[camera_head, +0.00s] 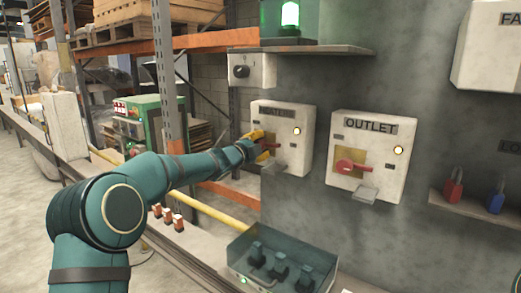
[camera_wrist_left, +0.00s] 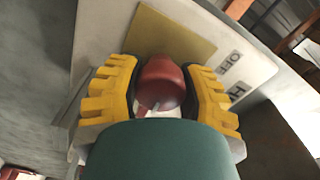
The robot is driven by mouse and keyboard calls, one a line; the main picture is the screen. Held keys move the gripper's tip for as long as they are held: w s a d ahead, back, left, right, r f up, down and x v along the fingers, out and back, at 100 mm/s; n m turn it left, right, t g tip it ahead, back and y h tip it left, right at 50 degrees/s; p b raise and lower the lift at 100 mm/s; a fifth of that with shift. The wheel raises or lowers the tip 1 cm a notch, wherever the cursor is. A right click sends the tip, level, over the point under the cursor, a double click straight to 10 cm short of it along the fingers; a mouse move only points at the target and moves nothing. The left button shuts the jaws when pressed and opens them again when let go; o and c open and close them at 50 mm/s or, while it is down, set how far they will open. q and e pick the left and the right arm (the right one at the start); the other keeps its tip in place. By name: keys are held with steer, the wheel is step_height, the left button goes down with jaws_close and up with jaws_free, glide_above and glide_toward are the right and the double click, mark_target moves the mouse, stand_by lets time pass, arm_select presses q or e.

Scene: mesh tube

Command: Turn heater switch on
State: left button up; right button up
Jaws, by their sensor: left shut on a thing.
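The heater box (camera_head: 296,150) is a white panel on the grey wall, with its label partly hidden and a glowing yellowish lamp (camera_head: 297,131). My left gripper (camera_head: 262,146) is at its front, and its yellow fingers hide most of the switch. In the left wrist view the red switch handle (camera_wrist_left: 161,82) sits between the yellow fingers of my left gripper (camera_wrist_left: 162,90), which is shut on it. A tan plate (camera_wrist_left: 160,35) lies behind the handle, and an OFF label (camera_wrist_left: 232,57) is to its right. My right gripper is not in view.
The outlet box (camera_head: 385,175) with its own red switch (camera_head: 350,167) is to the right. A grey box with a dark knob (camera_head: 241,71) is above. A teal-topped control box (camera_head: 283,262) stands below. Red and blue padlocks (camera_head: 453,190) sit on a ledge at the right.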

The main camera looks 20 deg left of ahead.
arm_select(q)
steer(key=shift+m, duration=0.5)
steer(key=shift+b, duration=0.3)
steer(key=o, duration=1.2)
steer(key=v, duration=1.2)
